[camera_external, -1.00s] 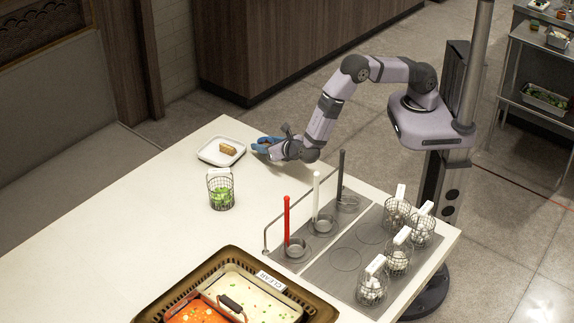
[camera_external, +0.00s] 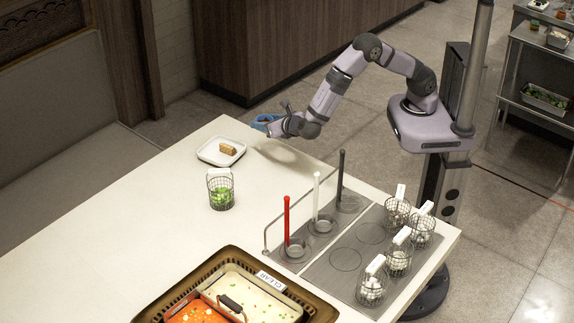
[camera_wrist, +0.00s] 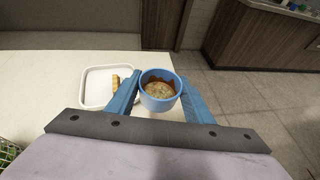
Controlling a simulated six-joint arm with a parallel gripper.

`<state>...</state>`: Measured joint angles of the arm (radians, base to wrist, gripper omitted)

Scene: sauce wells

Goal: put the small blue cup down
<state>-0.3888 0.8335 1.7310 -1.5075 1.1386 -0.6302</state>
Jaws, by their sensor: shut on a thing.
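The small blue cup (camera_wrist: 158,105) is between the two blue fingers of my gripper (camera_wrist: 160,96) in the wrist view. It looks upright and holds a brown sauce with a paler, speckled middle. In the external view the cup (camera_external: 262,121) shows at the end of my gripper (camera_external: 268,123), up in the air near the table's far edge. My gripper is shut on the cup, to the right of the white plate. A shadow lies on the white table (camera_external: 150,210) below the gripper.
A square white plate (camera_external: 208,153) with a brown piece of food (camera_external: 228,149) stands on the table. A wire basket with green contents (camera_external: 221,190) is nearer. Upright red (camera_external: 287,220), white and black handles stand at the right.

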